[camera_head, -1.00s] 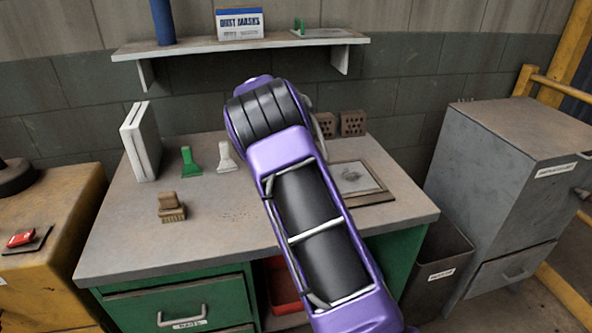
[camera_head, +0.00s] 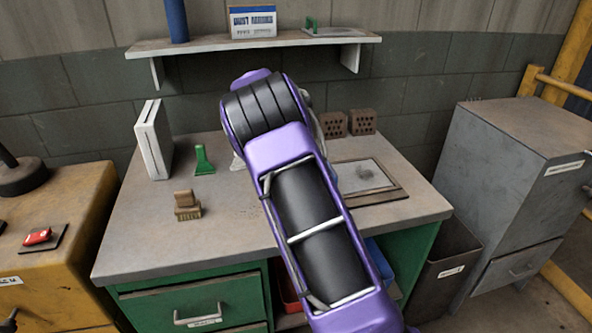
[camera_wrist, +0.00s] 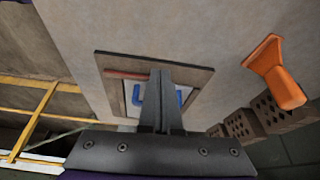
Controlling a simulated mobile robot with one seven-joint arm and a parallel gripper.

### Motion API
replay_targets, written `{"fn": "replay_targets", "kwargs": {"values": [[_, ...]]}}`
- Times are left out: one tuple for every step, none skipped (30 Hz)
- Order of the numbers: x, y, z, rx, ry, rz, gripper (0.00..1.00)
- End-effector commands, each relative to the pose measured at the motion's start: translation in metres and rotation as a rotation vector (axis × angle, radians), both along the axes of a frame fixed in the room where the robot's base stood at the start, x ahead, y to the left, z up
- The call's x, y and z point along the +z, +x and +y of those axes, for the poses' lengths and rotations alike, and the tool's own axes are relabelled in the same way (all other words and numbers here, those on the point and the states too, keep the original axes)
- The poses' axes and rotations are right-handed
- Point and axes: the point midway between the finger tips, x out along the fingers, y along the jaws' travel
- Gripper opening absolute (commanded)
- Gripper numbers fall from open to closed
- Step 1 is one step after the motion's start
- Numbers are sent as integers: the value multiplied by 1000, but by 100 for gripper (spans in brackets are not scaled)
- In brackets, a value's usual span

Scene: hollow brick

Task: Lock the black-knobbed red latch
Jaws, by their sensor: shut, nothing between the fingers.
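No latch with a black knob can be made out for certain in either view. A small red piece (camera_head: 37,236) lies on a dark plate on top of the yellow cabinet at the far left of the head view; I cannot tell whether it is a latch. My gripper (camera_wrist: 160,72) shows in the wrist view, its fingers together and empty, in front of the framed board (camera_wrist: 193,80) on the bench. A blue outline (camera_wrist: 172,97) shows partly behind the fingers. In the head view my arm hides the gripper.
The bench (camera_head: 125,240) holds a green scraper (camera_head: 203,160), a brush (camera_head: 187,206), a white binder-like block (camera_head: 154,140) and hollow bricks (camera_head: 362,121). An orange scraper (camera_wrist: 275,75) shows in the wrist view. A grey cabinet (camera_head: 505,180) stands right, a shelf (camera_head: 255,43) above.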

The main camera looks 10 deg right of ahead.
Motion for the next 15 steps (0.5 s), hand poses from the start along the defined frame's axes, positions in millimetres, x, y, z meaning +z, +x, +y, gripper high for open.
{"fn": "replay_targets", "kwargs": {"values": [[18,2,6,3,1,-10,0],[24,2,8,2,1,-9,0],[32,2,12,2,1,-8,0],[38,2,14,3,1,-7,0],[44,2,17,3,1,-7,0],[51,2,20,3,1,-7,0],[56,2,22,3,1,-6,0],[60,1,23,3,1,-6,0],[65,2,25,3,0,-7,0],[68,1,26,2,-1,-6,0],[71,1,28,2,-1,-5,0],[74,1,29,2,-1,-5,0],[76,1,30,2,-1,-5,0],[77,1,30,2,-1,-5,0],[79,1,31,2,-1,-5,0]]}}
